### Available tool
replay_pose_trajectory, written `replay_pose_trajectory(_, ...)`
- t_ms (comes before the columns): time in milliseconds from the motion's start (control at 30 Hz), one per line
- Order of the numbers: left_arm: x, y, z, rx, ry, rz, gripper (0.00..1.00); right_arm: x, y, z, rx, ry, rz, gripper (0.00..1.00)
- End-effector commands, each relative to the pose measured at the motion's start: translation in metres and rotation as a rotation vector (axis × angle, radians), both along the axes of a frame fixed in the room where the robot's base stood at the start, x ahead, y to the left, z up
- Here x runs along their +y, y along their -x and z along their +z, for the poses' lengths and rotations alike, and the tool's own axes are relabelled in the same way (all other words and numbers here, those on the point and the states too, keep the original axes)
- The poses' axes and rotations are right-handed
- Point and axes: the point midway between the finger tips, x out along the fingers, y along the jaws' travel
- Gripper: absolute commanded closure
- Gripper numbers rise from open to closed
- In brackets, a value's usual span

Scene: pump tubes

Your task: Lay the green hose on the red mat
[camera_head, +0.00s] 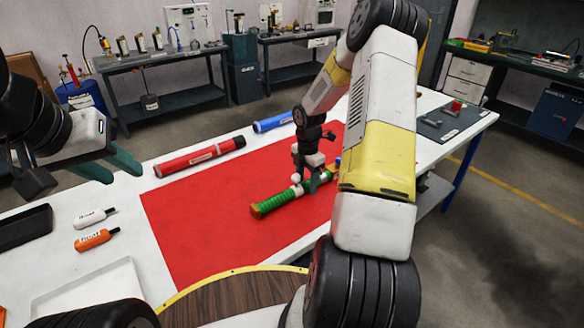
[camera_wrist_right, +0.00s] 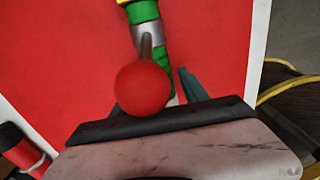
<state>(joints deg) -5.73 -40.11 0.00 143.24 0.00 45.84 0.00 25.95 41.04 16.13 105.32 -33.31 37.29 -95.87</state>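The green hose (camera_head: 278,202) has a ribbed green body and an orange-brown end. It lies over the red mat (camera_head: 205,225), seemingly resting on it, and slants up to the right. My right gripper (camera_head: 313,185) is down at the hose's far part, with its fingers beside it. In the right wrist view, the green hose (camera_wrist_right: 150,42) runs toward one teal finger (camera_wrist_right: 192,86); a red ball hides the other finger, so I cannot tell whether they grip. My left gripper (camera_head: 121,174) is empty, with its fingers apart, left of the mat.
A red hose (camera_head: 200,157) and a blue hose (camera_head: 271,122) lie along the table's back edge. A white bottle (camera_head: 94,217) and an orange bottle (camera_head: 97,239) lie left of the mat. A dark tray (camera_head: 24,228) and white tray (camera_head: 90,294) are nearby.

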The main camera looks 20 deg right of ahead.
Motion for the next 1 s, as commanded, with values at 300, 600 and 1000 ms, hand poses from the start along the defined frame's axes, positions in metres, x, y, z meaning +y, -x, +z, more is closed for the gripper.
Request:
replay_pose_trajectory(300,0.0,0.0,0.0,0.0,0.0,0.0,0.64,0.0,0.0,0.001,0.0,0.0,0.0,0.45)
replay_pose_trajectory(600,0.0,0.0,0.0,0.0,0.0,0.0,0.64,-0.001,-0.001,0.044,-0.005,0.002,-0.002,0.45)
replay_pose_trajectory(1000,0.0,0.0,0.0,0.0,0.0,0.0,0.64,0.0,-0.001,0.115,-0.002,0.0,-0.001,0.45)
